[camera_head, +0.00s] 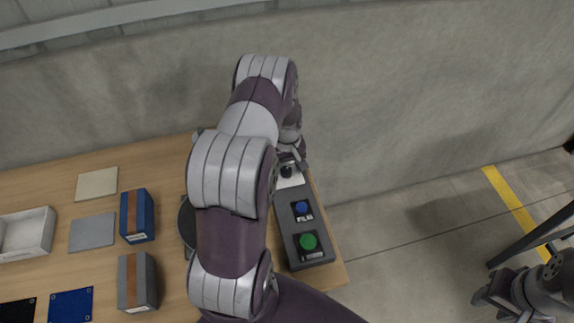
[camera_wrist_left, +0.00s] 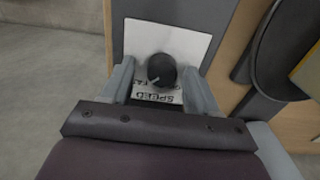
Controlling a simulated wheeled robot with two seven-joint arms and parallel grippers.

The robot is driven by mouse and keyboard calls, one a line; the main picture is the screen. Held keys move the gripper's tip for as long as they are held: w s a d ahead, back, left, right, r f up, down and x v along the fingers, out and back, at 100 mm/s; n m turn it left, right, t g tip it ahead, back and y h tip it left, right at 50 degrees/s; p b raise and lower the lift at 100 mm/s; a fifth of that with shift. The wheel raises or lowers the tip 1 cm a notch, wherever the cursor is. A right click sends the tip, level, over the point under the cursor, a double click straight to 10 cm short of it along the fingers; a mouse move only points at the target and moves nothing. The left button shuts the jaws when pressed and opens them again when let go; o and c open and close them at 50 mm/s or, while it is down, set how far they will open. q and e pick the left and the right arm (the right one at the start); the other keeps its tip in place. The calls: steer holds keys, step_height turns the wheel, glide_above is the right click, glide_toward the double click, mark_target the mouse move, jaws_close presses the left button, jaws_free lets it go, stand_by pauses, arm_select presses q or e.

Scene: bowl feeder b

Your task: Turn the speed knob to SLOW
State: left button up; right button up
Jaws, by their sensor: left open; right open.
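The speed knob (camera_wrist_left: 161,69) is round and black on a white plate (camera_wrist_left: 180,38), with a pale pointer line toward the lower left in the left wrist view. A SPEED label (camera_wrist_left: 155,97) shows upside down below it, with other lettering partly hidden. The knob also shows in the head view (camera_head: 286,171) at the far end of the dark control panel (camera_head: 308,217). My left gripper (camera_wrist_left: 160,88) is open, its fingers either side of the knob with gaps visible; depth is unclear. My right gripper (camera_head: 502,304) is open and empty, off the table at the lower right.
A blue button (camera_head: 301,207) and a green button (camera_head: 308,241) sit nearer on the panel. A dark round bowl (camera_head: 186,222) is partly hidden behind my left arm. Boxes, pads and a white tray (camera_head: 27,233) lie left. A wall stands behind the table.

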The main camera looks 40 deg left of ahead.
arm_select(q)
steer(key=shift+s+r, duration=0.1)
steer(key=shift+s, duration=0.05)
steer(key=c, duration=1)
steer(key=shift+c, duration=0.2)
steer(key=shift+n, duration=0.3)
steer(key=n, duration=1.3)
steer(key=shift+n+b, duration=0.3)
steer(key=shift+n, duration=1.8)
